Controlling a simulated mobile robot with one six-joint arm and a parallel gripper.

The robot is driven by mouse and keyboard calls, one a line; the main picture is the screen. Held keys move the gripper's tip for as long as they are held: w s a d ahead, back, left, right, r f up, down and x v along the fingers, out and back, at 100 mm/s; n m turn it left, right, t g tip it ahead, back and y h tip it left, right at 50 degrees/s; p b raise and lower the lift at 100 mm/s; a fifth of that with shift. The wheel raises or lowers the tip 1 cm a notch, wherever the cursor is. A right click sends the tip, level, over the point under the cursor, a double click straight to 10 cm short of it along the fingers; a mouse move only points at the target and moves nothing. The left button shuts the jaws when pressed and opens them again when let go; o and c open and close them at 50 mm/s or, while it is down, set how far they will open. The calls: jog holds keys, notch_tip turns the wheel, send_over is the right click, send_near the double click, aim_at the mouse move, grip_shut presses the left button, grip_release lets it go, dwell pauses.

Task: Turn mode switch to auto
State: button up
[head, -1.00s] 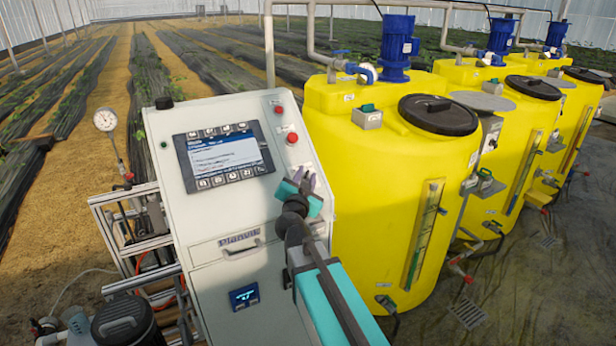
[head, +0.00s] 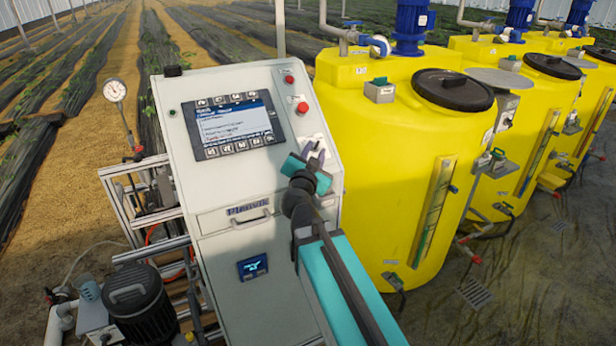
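The light grey control cabinet (head: 225,185) stands left of centre with a sloped front panel. My gripper (head: 315,151) is at the right edge of that panel, below the red buttons. Its two dark fingertips show a small gap and look open, with nothing seen between them. A pale plate on the panel shows just behind the fingertips. I cannot make out the mode switch or its setting; my gripper covers part of that area. Whether the fingertips touch the panel is not clear.
The panel carries a screen (head: 234,124), an upper red button (head: 289,79) and a lower red button (head: 302,107). A drawer handle (head: 250,219) sits below. A yellow tank (head: 385,150) stands close on the right. A pump (head: 140,305) and pressure gauge (head: 115,89) are left.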

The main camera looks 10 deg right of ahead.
jog(key=shift+s+a+f+b, duration=0.2)
jog(key=shift+s+b, duration=0.4)
jog(key=shift+b, duration=0.8)
jog(key=shift+s+a+b, duration=0.15)
jog(key=shift+s+b, duration=0.2)
jog(key=shift+b, duration=0.55)
jog(key=b, duration=0.5)
jog(key=shift+s+a+r, duration=0.1)
jog(key=shift+s, duration=0.2)
jog(key=b+v, duration=0.2)
jog(key=b, duration=0.6)
jog(key=shift+b+v, duration=2.7)
jog(key=shift+b, duration=0.1)
